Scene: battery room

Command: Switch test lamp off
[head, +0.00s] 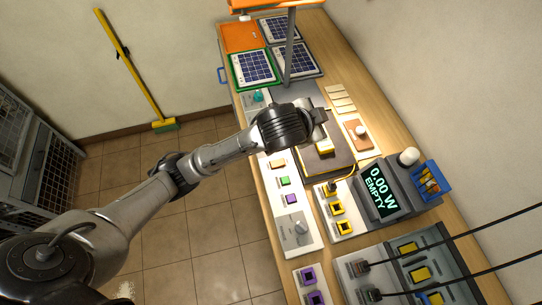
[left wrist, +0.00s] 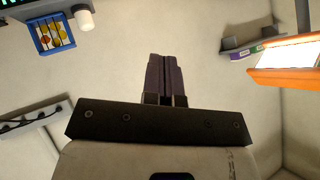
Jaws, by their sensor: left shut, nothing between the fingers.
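An orange lamp head (head: 275,4) on a grey post (head: 290,50) is cut off by the top edge of the head view. In the left wrist view its orange housing (left wrist: 284,80) has a bright, lit underside. A teal knob (head: 258,97) and a grey knob (head: 301,228) sit on the bench panels; I cannot tell whether either is the lamp's switch. My left gripper (head: 319,118) is above the dark platform (head: 325,167) at mid-bench. Its fingers also show in the left wrist view (left wrist: 166,80), shut and empty. My right gripper is out of view.
A meter (head: 380,192) reads "0.00 W EMPTY", with a blue bin (head: 432,187) beside it. Solar panels (head: 254,68) lie at the far end. Coloured buttons (head: 285,181) line the near panel. Black cables (head: 450,243) cross the right side. Tiled floor (head: 195,215) lies left of the bench.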

